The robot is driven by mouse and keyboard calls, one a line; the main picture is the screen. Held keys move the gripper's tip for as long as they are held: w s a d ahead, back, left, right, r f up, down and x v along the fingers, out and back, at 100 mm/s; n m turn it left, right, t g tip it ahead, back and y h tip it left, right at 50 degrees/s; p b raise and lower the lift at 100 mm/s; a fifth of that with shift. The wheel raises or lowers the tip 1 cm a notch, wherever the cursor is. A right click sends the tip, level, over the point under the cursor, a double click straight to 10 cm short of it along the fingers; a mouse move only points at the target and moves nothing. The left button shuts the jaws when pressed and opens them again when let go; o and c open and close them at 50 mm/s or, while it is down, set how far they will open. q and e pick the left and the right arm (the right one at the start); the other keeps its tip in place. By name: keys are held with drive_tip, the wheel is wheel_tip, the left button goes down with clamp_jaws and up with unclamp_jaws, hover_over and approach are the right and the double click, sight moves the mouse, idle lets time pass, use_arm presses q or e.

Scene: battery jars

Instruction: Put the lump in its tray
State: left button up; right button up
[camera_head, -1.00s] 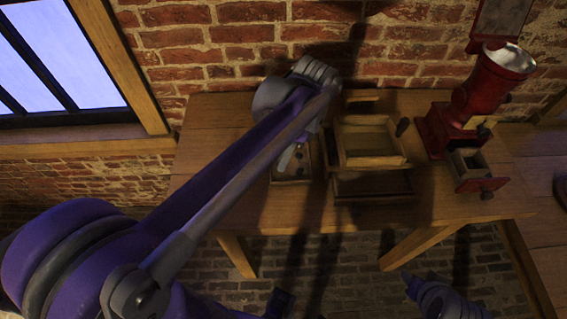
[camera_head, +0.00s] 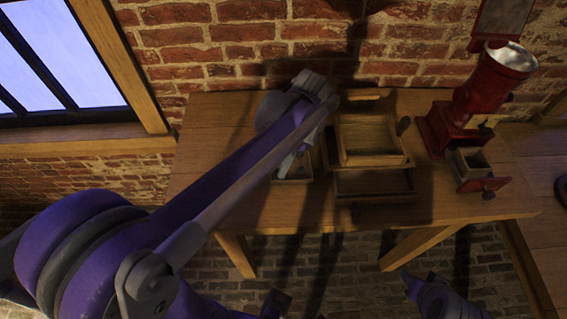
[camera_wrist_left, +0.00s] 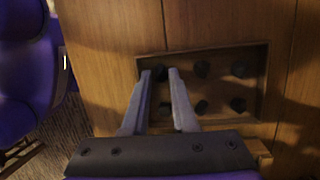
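A shallow wooden tray (camera_wrist_left: 262,82) holds several small dark lumps in rows in the left wrist view. Part of this tray also shows in the head view (camera_head: 293,181), mostly behind my left arm. My left gripper (camera_wrist_left: 160,72) reaches over the tray's left side, its two grey fingers apart. One dark lump (camera_wrist_left: 158,73) shows between the fingertips; I see no clear contact, and whether it is at fingertip height is unclear. In the head view my left gripper (camera_head: 287,163) points down at the tray.
A small wooden box (camera_head: 375,158) and a lower open tray (camera_head: 375,186) stand right of the lump tray. A red grinder (camera_head: 470,105) with a pulled-out drawer (camera_head: 472,168) is farther right.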

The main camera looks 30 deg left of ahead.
use_arm(q)
drive_tip(key=shift+r, duration=0.3)
drive_tip(key=p+v, duration=0.1)
drive_tip(key=v, duration=1)
drive_tip(key=shift+r, duration=0.35)
drive_tip(key=shift+w+d, duration=0.1)
idle(0.6)
